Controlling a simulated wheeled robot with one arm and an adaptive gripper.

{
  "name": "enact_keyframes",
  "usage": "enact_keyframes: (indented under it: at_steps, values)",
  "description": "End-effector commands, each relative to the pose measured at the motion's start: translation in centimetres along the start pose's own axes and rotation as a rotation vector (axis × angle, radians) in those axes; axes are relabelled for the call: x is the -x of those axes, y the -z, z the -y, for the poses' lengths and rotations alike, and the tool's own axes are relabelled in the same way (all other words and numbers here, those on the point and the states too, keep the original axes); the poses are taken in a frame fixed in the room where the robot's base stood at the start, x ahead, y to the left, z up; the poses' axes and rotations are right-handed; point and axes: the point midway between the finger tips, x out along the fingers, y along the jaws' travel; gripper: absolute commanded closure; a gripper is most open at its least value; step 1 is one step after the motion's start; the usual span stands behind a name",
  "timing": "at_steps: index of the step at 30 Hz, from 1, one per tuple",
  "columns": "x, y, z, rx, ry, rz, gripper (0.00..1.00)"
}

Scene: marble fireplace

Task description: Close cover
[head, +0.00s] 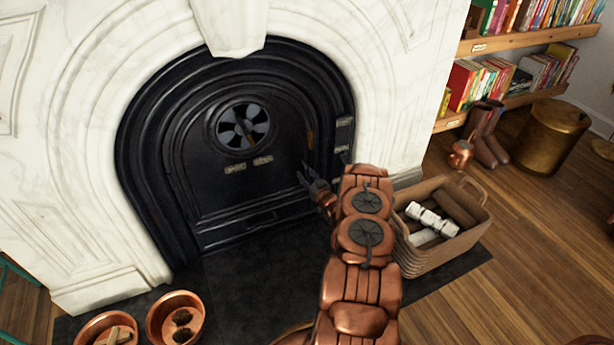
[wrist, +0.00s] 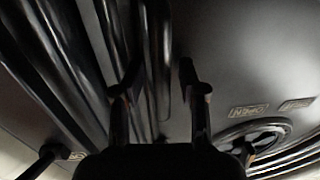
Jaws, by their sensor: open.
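The black metal fireplace cover (head: 215,185) sits within the dark arched surround (head: 145,150). It looks close to flush, but I cannot tell whether a gap is left at its right edge. A round vent wheel (head: 243,125) and small labels (head: 263,160) are on its face. My gripper (head: 312,180) is in front of the cover's lower right part. In the wrist view its two fingers (wrist: 160,98) are apart with nothing clearly held between them. The wrist view also shows the cover's face (wrist: 245,55) and vent wheel (wrist: 255,138) at right. Contact is unclear.
A basket (head: 440,255) with logs stands right of my arm. Copper pots (head: 175,318) stand at the lower left on the dark hearth (head: 265,285). White marble (head: 70,130) frames the arch. A brass bin (head: 548,138), boots and bookshelves are at the right.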

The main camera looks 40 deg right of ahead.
Motion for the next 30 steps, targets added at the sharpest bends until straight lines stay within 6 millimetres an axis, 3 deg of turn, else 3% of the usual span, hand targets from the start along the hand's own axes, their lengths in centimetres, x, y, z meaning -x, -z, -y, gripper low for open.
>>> enact_keyframes:
  at_steps: [8, 21, 30]
  values:
    - [1.8, -0.1, -0.1, -0.001, -0.001, 0.003, 0.59]
    - [9.2, 0.1, -0.2, -0.002, -0.004, -0.001, 0.59]
    - [11.9, 0.0, -0.1, -0.001, -0.001, 0.001, 0.59]
